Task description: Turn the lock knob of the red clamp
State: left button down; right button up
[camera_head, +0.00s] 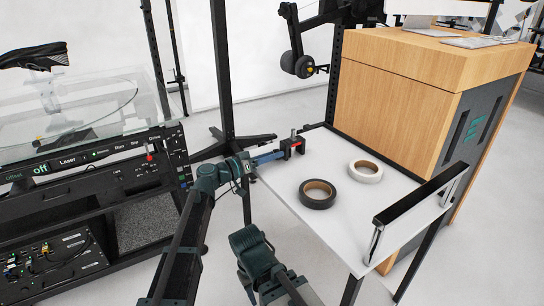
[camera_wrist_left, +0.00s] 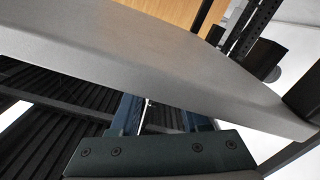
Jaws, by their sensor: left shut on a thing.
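The red clamp (camera_head: 297,147) sits at the far left edge of the white table (camera_head: 340,225) in the head view, with a dark body and a short upright grey piece on top. My left gripper (camera_head: 279,154) reaches it from the left, its blue fingers meeting the clamp's left side. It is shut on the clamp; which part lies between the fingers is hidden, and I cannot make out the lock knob. In the left wrist view, the fingers (camera_wrist_left: 160,114) run in under a large grey slab, which hides their tips.
A black tape roll (camera_head: 318,201) and a white tape roll (camera_head: 366,178) lie on the table. A black bar (camera_head: 420,194) stands along its right edge.

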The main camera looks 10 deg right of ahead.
dwell(0.5)
pick_arm(q)
jog(key=shift+c, duration=1.9)
grip_release()
jog(key=m, duration=0.6)
jog(key=shift+m, duration=0.4)
jog(key=s+v, duration=0.1)
jog(key=v, duration=1.3)
jog(key=s+a+f+n+g+y, duration=0.2)
jog(key=s+a+f+n+y, duration=0.1)
jog(key=s+f, duration=0.3)
jog(key=s+a+f+n+g+y, duration=0.2)
jog(key=s+f+y, duration=0.4)
jog(key=f, duration=0.5)
jog(key=shift+a+n, duration=0.7)
jog(key=shift+n, duration=0.7)
